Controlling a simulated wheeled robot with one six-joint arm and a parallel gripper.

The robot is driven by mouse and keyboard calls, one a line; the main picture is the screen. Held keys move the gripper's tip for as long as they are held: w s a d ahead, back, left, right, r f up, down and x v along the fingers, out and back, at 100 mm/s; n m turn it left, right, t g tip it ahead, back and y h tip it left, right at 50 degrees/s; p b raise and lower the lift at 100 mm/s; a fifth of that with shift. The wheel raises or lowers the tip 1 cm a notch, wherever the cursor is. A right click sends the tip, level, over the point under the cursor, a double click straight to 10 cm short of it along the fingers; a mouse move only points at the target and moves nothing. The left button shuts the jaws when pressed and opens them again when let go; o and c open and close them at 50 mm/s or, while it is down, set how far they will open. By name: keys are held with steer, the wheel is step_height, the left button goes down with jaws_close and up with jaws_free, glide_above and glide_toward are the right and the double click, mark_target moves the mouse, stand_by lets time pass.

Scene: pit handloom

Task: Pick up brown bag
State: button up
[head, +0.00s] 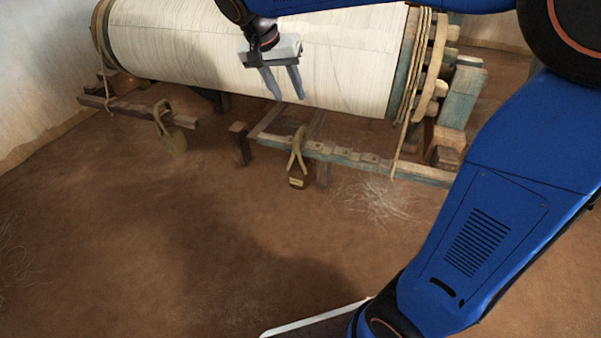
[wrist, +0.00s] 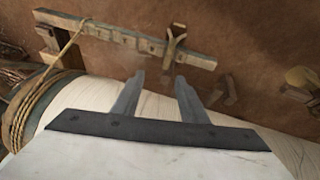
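My gripper (head: 288,98) is open and empty, above the brown weight and in front of the roller. Its two fingers (wrist: 160,76) stand apart in the wrist view.
A large cream warp roller (head: 330,60) lies behind my gripper, with ropes at both ends. A notched wooden beam (head: 375,163) runs low in front of it. Loose threads (head: 382,197) lie on the floor. The brown earth floor (head: 150,260) in front is clear.

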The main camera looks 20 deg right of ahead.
steer(key=w+a, duration=0.2)
glide_toward(299, 130)
steer(key=shift+m, duration=0.3)
steer(key=x, duration=0.8)
steer(key=shift+w+d+f, duration=0.1)
steer(key=shift+f, duration=0.15)
jaws_close()
steer(key=shift+r, duration=0.1)
stand_by(1.0)
